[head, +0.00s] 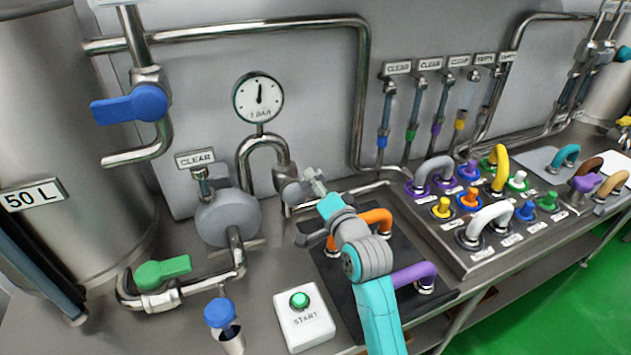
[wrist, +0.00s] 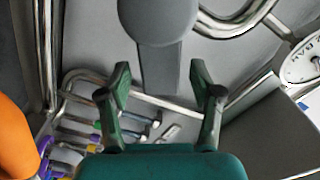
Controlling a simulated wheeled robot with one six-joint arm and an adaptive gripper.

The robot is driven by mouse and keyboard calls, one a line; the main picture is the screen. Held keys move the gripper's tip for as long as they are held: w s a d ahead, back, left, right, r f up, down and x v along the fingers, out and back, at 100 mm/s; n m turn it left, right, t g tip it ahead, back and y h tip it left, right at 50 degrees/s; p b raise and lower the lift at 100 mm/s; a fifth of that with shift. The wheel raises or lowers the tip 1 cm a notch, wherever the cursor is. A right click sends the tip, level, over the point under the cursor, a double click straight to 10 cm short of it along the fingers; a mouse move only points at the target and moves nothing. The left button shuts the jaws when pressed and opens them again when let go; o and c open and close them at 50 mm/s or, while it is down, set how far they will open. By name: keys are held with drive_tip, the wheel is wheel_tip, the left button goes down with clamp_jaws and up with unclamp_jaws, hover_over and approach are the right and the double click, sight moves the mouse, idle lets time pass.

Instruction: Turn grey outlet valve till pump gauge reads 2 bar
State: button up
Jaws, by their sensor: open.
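The pump gauge (head: 258,98) is a round white dial marked BAR on the back wall. Its needle points nearly straight up; the scale figures are too small to read. It shows partly in the wrist view (wrist: 303,62). The grey outlet valve (head: 289,189) sits below the gauge, at the end of the curved pipe. In the wrist view its rounded grey body (wrist: 158,20) is at the top, and its flat handle (wrist: 160,65) reaches down between my fingertips. My gripper (head: 314,181) is open, a finger on each side of the handle, with gaps visible in the wrist view (wrist: 160,78).
A blue-handled valve (head: 130,105) and a green-handled valve (head: 163,272) are at left. The round grey pump (head: 228,217) stands left of my gripper. A dark mat with orange (head: 375,217) and purple (head: 415,275) hoses lies under my arm. A START box (head: 304,318) is in front.

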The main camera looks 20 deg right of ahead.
drive_tip(key=s, duration=1)
drive_tip(key=shift+s, duration=0.2)
